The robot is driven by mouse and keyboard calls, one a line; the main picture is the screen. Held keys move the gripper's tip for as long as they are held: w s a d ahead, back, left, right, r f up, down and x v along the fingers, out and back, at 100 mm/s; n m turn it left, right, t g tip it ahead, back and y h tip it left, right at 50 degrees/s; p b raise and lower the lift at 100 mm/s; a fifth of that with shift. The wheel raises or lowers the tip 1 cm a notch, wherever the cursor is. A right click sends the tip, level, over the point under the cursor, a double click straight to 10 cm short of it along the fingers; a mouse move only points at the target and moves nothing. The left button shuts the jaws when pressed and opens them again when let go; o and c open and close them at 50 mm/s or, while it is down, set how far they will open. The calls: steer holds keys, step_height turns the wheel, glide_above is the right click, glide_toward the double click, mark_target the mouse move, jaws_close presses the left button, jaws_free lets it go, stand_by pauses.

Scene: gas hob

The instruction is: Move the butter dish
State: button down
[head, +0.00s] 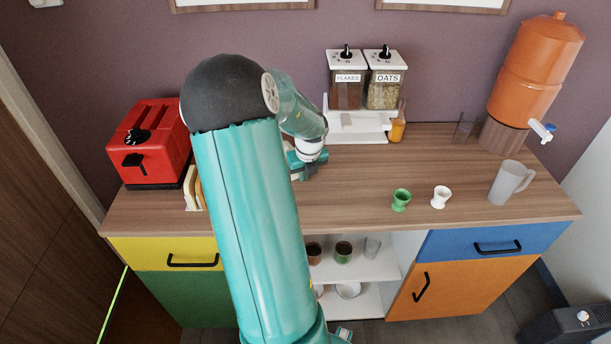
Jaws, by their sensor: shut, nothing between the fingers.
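I cannot make out a butter dish in the head view; my arm covers a large part of the counter's left and middle. My gripper (308,168) is over the middle of the wooden counter, in front of the cereal dispenser. It is small in the picture and partly hidden by my arm. It is shut, and nothing shows in it.
The counter (440,160) holds a red toaster (150,145) at left and a cereal dispenser (350,122) at back. A green egg cup (401,200), white egg cup (440,197), grey mug (510,183) and orange drink dispenser (535,70) stand at right. Open shelves (375,270) lie below.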

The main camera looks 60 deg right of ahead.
mark_target(291, 148)
steer(key=w+d, duration=0.3)
steer(key=w, duration=0.1)
steer(key=w+d, duration=0.3)
steer(key=d, duration=0.1)
steer(key=shift+w, duration=0.35)
